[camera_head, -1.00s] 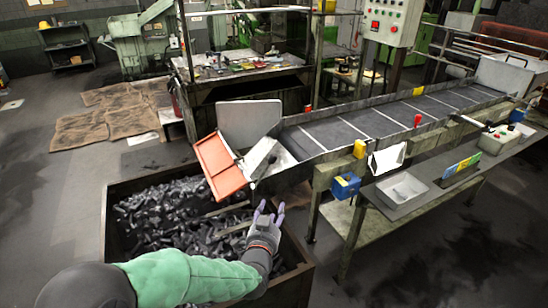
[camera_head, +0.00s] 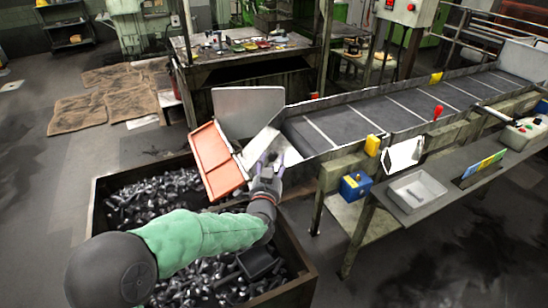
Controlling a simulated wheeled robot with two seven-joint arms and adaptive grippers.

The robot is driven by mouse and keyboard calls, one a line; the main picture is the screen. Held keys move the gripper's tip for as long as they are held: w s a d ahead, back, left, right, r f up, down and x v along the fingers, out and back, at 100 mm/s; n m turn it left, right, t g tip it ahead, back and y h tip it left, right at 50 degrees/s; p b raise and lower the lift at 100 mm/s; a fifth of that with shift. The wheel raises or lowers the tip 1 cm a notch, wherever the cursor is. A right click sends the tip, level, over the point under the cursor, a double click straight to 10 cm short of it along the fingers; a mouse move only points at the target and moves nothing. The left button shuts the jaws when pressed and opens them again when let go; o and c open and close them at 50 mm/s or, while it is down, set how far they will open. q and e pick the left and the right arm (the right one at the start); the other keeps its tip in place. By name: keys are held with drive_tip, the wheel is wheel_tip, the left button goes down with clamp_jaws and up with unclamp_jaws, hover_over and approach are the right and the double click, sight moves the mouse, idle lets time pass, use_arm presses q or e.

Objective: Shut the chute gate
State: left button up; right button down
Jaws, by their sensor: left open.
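The chute gate looks to be the orange-red panel (camera_head: 216,160) at the left end of the conveyor chute. It is tilted, hanging over the bin. A grey-white plate (camera_head: 248,112) stands upright behind it, and a pale sloping chute piece (camera_head: 262,143) lies just right of the panel. My left gripper (camera_head: 270,162) is open, with its lilac fingers up at the chute mouth, right of the orange panel. It hides part of the chute end. I cannot tell whether the fingers touch anything. My right gripper is not in view.
A rusty bin (camera_head: 309,272) full of dark bolts stands below the chute. The conveyor (camera_head: 360,119) runs off to the upper right. A cluttered workbench (camera_head: 195,53) stands behind.

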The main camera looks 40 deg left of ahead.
sight(273, 158)
use_arm(q)
drive_tip(key=shift+b+x, duration=0.35)
drive_tip(key=shift+x, duration=1.8)
drive_tip(key=shift+r, duration=0.1)
clamp_jaws()
